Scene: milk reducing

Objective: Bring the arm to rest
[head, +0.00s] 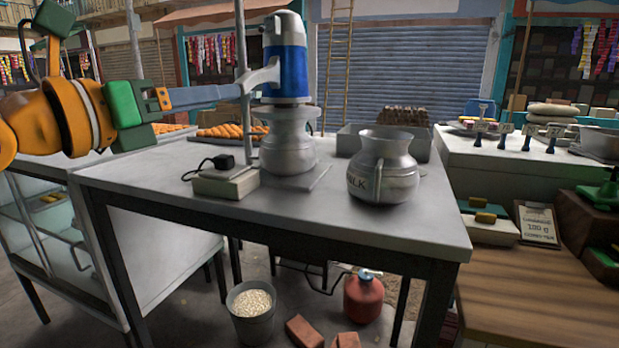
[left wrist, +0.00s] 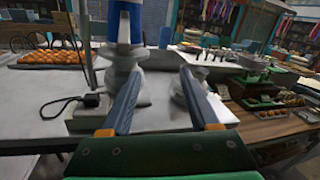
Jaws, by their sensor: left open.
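My left arm comes in from the left in the head view. Its left gripper (head: 242,93) points right, above the table (head: 330,217) and beside the blue and white motor unit (head: 287,60). In the left wrist view the two fingers (left wrist: 160,73) stand apart with nothing held between them. A metal pot (head: 288,150) stands beneath the motor unit. A second metal pot, the milk pot (head: 390,172), stands upright on the table to the right, with lettering partly visible. Whether the fingers touch the stand is unclear. My right gripper is not visible.
A small box with a black plug (head: 224,184) sits at the table's left. A grey tray (head: 430,148) is behind the milk pot. A counter with a scale (head: 603,197) stands right. A bucket (head: 252,310) and red canister (head: 364,296) are below. The table's front right is bare.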

